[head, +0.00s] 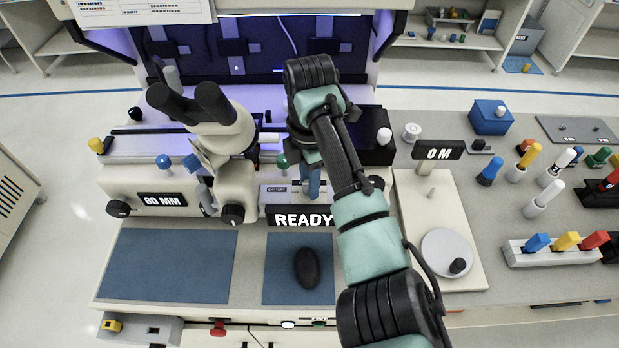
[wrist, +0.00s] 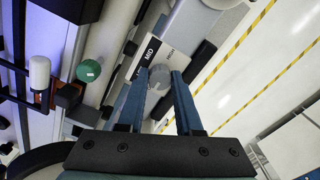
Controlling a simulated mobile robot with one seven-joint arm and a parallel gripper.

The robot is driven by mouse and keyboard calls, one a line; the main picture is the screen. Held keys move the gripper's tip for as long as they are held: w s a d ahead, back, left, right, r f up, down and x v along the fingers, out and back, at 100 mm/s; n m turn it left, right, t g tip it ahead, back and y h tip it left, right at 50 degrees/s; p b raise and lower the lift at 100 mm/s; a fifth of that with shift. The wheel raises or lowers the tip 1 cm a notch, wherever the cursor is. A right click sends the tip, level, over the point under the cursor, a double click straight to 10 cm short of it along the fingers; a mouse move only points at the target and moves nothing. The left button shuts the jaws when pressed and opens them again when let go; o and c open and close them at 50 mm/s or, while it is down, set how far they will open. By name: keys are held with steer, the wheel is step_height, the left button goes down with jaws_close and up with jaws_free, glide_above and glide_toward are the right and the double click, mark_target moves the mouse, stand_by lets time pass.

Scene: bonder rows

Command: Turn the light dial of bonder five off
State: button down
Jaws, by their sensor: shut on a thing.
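The light dial (wrist: 160,77), a small grey round knob, shows in the wrist view in front of a white label plate (wrist: 152,48) marked MID, with other position words partly hidden. The blue fingers of my gripper (wrist: 160,84) are closed on the dial, one on each side. In the head view my gripper (head: 311,182) reaches down to the front of the bonder (head: 140,180), just above its READY display (head: 303,218). The dial itself is hidden there. I cannot tell its exact pointer setting. A purple-blue glow shows inside the bonder.
A microscope head (head: 222,130) stands left of my gripper. A green knob (wrist: 88,70) and a white knob (wrist: 40,72) are close by in the wrist view. A black mouse (head: 307,267) lies on a blue mat (head: 285,285). Pegs and blocks crowd the right bench.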

steer(key=shift+w+a+r, duration=0.1)
stand_by(0.3)
steer(key=c, duration=0.6)
jaws_free()
step_height(320, 180, up, 13)
steer(key=shift+f+p, duration=0.1)
steer(key=shift+p, duration=0.35)
